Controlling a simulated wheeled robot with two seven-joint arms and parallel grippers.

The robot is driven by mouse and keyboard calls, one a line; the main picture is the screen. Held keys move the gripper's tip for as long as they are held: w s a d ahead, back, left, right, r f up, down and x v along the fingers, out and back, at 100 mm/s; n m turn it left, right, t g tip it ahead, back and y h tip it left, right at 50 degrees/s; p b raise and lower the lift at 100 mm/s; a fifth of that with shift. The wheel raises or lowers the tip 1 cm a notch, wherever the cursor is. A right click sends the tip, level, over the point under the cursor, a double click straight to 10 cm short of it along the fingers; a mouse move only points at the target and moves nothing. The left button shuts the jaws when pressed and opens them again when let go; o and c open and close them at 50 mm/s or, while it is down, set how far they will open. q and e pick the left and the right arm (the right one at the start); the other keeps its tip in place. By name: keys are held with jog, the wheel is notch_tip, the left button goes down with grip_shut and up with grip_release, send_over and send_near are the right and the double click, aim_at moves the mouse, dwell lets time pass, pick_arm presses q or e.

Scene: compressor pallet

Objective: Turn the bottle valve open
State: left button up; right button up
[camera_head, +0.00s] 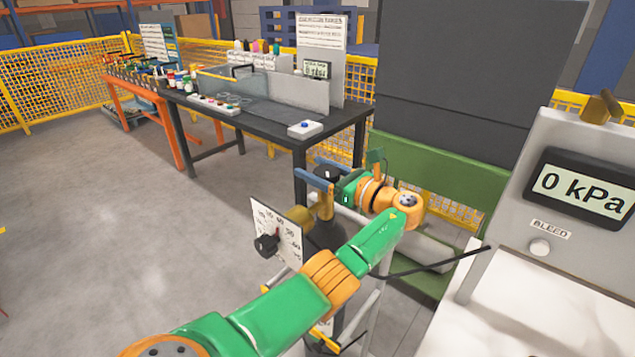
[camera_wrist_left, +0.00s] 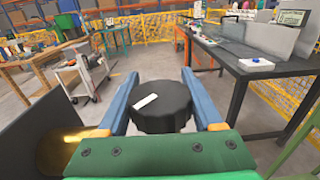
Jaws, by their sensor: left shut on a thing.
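The bottle valve's black round knob (camera_head: 328,172) sits on top of a brass valve body (camera_head: 323,204) on a dark bottle. In the left wrist view the knob (camera_wrist_left: 160,108) has a white mark on its top, slanting up to the right. My left gripper (camera_head: 321,176) is shut on the knob, with one blue finger on each side of it; the fingers also show in the wrist view (camera_wrist_left: 159,92). A white dial plate (camera_head: 288,236) with a small black knob (camera_head: 266,244) stands beside the valve. My right gripper is not in view.
A dark workbench (camera_head: 270,122) stands behind the bottle. A green frame (camera_head: 430,160) stands behind my left forearm. Floor at the left is clear.

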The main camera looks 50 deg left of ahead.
aim_at(337, 179)
pick_arm(q)
jog(key=shift+g, duration=0.3)
jog(key=o, duration=1.4)
jog(key=shift+c, duration=0.2)
jog(key=d+b, duration=0.1)
jog(key=d, duration=0.1)
jog(key=d+b, duration=0.1)
jog(key=d, duration=0.1)
jog(key=d+b, duration=0.1)
jog(key=d, duration=0.2)
jog(key=shift+w+f, duration=0.1)
jog(key=shift+w, duration=0.25)
